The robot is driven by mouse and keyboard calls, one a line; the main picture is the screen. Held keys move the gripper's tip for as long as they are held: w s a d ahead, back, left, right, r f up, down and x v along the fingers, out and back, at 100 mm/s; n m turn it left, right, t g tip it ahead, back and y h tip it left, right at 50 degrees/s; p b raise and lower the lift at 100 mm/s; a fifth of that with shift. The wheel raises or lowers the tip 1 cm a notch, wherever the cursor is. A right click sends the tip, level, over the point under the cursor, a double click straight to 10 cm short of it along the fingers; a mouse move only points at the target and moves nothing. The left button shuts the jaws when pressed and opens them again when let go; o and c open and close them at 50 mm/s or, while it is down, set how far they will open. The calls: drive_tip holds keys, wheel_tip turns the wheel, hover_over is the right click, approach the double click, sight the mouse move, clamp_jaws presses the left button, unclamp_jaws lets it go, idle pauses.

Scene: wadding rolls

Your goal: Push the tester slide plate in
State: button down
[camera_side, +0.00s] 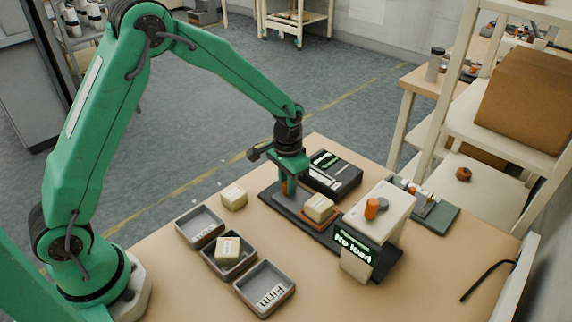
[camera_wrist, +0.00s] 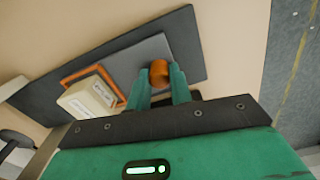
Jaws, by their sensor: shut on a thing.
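The tester stands on a dark base (camera_side: 375,257), with a pale housing (camera_side: 385,210) at its right end and a lit display (camera_side: 353,245) that reads "No load". A pale block-like wadding roll (camera_side: 319,207) sits on an orange-edged holder (camera_side: 310,222) on the slide plate, outside the housing. My gripper (camera_side: 288,187) is at the plate's left end. Its green fingers (camera_wrist: 162,82) are shut on the plate's orange knob (camera_wrist: 159,70).
Three grey trays stand at the front left: an empty one (camera_side: 189,237), one holding a roll (camera_side: 228,246), and one marked "Firm" (camera_side: 283,303). A loose roll (camera_side: 234,196) lies behind them. A black device (camera_side: 345,190) is behind the tester; a green-grey pad (camera_side: 440,220) lies right.

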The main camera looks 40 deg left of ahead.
sight(331, 221)
drive_tip(key=d, duration=1.4)
drive_tip(key=shift+d, duration=0.1)
drive_tip(key=c, duration=1.3)
unclamp_jaws()
drive_tip(key=shift+d, duration=0.1)
drive_tip(key=shift+o, duration=0.2)
drive_tip(key=shift+r, duration=0.2)
wheel_tip(331, 221, up, 8)
drive_tip(key=shift+f, duration=0.25)
